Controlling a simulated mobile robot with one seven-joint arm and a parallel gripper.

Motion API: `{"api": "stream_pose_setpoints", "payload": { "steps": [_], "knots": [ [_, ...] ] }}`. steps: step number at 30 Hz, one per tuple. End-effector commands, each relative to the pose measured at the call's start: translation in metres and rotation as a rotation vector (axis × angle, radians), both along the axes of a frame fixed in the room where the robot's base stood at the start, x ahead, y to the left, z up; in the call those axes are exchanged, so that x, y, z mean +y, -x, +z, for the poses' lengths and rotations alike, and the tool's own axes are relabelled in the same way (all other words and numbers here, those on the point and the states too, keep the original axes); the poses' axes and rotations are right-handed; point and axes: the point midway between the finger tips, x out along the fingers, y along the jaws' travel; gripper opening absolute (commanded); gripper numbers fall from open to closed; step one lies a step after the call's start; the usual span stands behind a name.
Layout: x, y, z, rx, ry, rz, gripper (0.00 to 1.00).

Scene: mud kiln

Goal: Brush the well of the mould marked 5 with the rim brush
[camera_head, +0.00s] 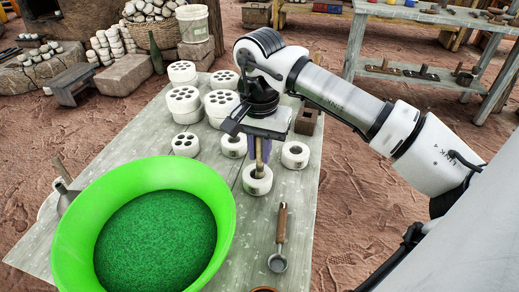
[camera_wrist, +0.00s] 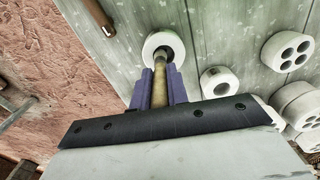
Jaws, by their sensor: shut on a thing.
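My gripper (camera_head: 259,148) points down over the table and is shut on the wooden handle of the rim brush (camera_head: 260,164). In the wrist view the brush handle (camera_wrist: 157,92) stands between the two purple fingers. The brush's lower end is down in the well of a white single-well mould (camera_head: 257,186), which also shows in the wrist view (camera_wrist: 152,40). The bristles are hidden. I cannot read a 5 on this mould. Two other single-well moulds stand behind it, one to the left (camera_head: 233,152) and one to the right (camera_head: 294,162).
A big green bowl of green powder (camera_head: 72,238) fills the table's near left. A ladle (camera_head: 279,262) lies in front of the brushed mould. Several many-holed white moulds (camera_head: 184,118) stand at the back left. A brown block (camera_head: 306,120) stands behind the right mould.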

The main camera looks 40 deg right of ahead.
Motion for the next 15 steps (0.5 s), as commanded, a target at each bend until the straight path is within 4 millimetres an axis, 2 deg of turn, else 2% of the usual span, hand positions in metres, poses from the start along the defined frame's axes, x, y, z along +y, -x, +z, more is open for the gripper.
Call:
{"api": "stream_pose_setpoints", "payload": {
  "steps": [1, 15],
  "knots": [
    [0.000, 0.000, 0.007, -0.001, 0.001, 0.000, 0.00],
    [0.000, 0.000, 0.045, 0.000, 0.000, 0.000, 0.00]
  ]
}}
